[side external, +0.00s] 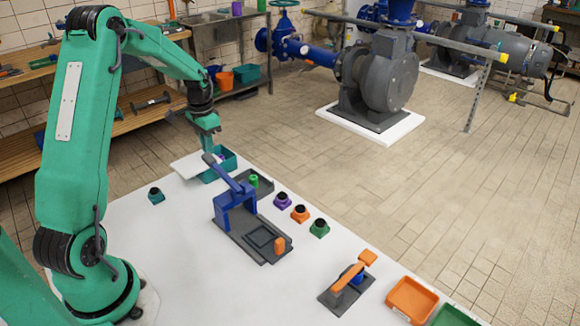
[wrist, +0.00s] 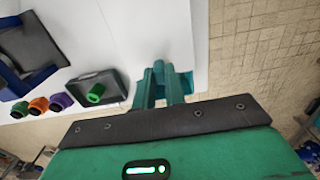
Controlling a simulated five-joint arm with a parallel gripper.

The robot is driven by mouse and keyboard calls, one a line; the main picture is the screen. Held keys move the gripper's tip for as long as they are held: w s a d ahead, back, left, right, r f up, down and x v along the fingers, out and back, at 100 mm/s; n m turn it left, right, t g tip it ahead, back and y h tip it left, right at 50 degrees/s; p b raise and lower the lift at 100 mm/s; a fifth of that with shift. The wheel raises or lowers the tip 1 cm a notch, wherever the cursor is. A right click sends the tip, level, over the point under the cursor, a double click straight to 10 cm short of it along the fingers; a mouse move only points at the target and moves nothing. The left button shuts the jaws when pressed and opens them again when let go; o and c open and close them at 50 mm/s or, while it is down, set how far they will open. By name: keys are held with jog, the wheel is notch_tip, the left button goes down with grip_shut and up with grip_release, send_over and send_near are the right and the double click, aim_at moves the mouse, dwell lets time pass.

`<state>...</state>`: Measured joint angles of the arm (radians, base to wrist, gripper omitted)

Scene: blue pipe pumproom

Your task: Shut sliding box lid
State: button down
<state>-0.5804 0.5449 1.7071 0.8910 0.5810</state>
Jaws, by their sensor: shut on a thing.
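The teal box (side external: 229,162) stands near the far end of the white table, with something purple (side external: 219,158) showing in it. It also shows in the wrist view (wrist: 186,84), partly behind the fingers. A flat pale panel (side external: 184,166) lies to the left of the box and looks like its lid drawn aside; in the wrist view it blends with the table. My gripper (side external: 209,149) points down at the box, and in the wrist view its teal fingers (wrist: 161,72) are close together over it. They are shut on what seems to be the lid's grip, mostly hidden.
A blue lever press (side external: 235,203) stands in front, its lever reaching toward the box in the picture. A dark tray with a green piece (side external: 254,181) is to the right. Purple (side external: 283,201), orange (side external: 300,213) and green (side external: 319,228) blocks line the right edge.

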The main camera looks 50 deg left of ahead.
jog(key=shift+w+r, duration=0.1)
jog(key=shift+w, duration=3)
jog(key=c, duration=1.4)
grip_release()
jog(key=shift+c, duration=0.2)
notch_tip(320, 180, up, 8)
jog(key=shift+d, duration=0.1)
